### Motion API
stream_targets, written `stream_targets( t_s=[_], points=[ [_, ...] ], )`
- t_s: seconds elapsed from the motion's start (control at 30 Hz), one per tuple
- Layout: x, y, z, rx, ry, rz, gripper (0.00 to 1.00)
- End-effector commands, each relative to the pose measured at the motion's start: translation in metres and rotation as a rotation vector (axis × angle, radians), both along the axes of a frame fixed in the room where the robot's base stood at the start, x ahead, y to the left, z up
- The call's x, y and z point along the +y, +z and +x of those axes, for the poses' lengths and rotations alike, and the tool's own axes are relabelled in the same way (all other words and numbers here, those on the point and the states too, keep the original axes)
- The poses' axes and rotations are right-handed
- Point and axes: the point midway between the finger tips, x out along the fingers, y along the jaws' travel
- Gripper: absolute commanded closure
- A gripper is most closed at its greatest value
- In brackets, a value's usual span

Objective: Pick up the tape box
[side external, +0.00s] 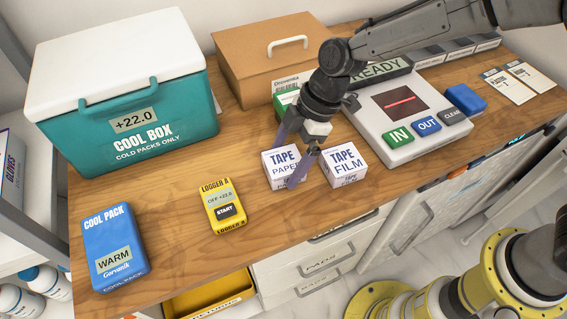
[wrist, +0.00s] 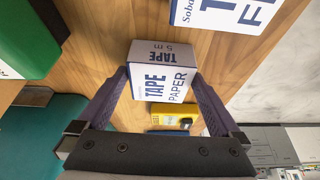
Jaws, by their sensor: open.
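Two small white tape boxes stand side by side on the wooden counter. The left one is the paper tape box (side external: 271,159), and the right one is the film tape box (side external: 345,163). My gripper (side external: 297,166) is open at the paper tape box, its fingers reaching down around it and partly covering its front in the side view. In the wrist view the paper tape box (wrist: 165,74) lies between the two fingertips (wrist: 162,75), with no clear sign of the jaws pressing on it. The film tape box (wrist: 228,12) is outside the fingers, at the top.
The teal cool box (side external: 165,130) stands at the left, with a blue cool pack (side external: 112,240) and yellow logger (side external: 223,206) in front. A brown case (side external: 240,60) and green box (side external: 284,101) stand behind. A scanner with buttons (side external: 388,155) is close right.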

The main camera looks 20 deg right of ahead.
Motion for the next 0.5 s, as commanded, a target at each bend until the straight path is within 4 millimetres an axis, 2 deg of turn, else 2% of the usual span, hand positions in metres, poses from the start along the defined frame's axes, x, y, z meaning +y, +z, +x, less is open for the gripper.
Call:
stream_targets(
  t_s=[0.27, 0.5],
  points=[
    [0.0016, -0.0026, 0.0001, 0.0, 0.001, 0.001, 0.0],
    [0.0015, -0.0024, 0.0001, 0.0, 0.001, 0.001, 0.43]
  ],
)
